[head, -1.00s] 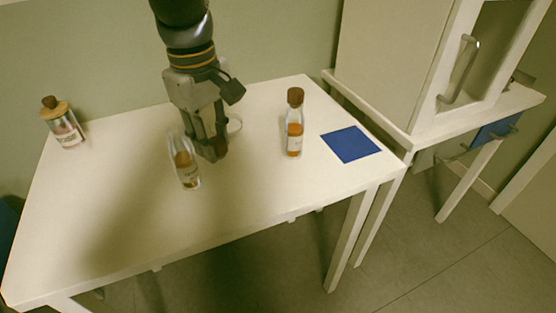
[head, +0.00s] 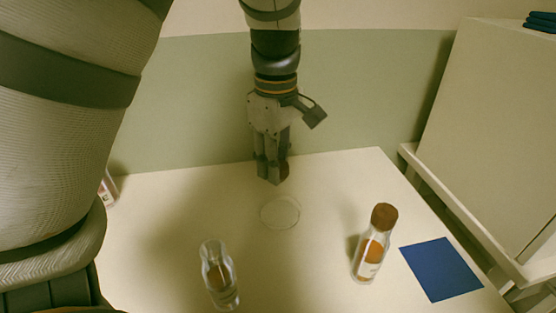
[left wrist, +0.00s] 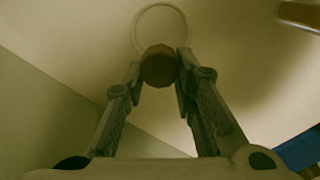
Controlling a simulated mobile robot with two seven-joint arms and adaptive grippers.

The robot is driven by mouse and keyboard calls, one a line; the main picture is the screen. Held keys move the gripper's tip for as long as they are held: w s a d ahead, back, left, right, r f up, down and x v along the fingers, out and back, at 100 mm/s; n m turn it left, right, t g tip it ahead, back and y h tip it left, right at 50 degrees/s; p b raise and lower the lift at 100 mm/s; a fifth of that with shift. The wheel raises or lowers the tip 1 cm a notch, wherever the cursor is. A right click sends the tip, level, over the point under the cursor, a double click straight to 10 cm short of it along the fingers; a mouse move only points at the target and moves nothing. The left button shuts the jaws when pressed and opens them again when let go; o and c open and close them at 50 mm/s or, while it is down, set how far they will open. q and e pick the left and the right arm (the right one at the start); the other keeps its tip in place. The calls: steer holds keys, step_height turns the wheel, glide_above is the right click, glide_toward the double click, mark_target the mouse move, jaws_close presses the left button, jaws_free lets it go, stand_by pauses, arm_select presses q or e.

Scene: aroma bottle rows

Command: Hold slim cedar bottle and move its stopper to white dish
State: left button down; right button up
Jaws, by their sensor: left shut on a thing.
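My left gripper (head: 272,178) is shut on a brown stopper (head: 284,170), which also shows between the fingertips in the left wrist view (left wrist: 158,66). The white dish (head: 280,212) lies on the table, just in front of the gripper in the head view. In the left wrist view the dish (left wrist: 160,7) shows as a pale ring just beyond the stopper. A slim clear bottle (head: 219,278) with brown contents and an open top stands at front left, apart from the gripper. My right gripper is not in view.
A bottle with a brown stopper (head: 372,250) stands to the right of the dish, beside a blue mat (head: 441,268). Another bottle (head: 109,189) is mostly hidden behind my arm at left. A cabinet (head: 490,130) stands at right. The table around the dish is clear.

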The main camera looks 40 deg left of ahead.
arm_select(q)
glide_above(276, 212)
step_height(276, 212, down, 8)
steer(key=shift+r, duration=0.15)
stand_by(0.3)
steer(key=c, duration=1.2)
jaws_free()
steer(key=shift+r, duration=0.1)
step_height(276, 212, up, 7)
steer(key=shift+f, duration=0.1)
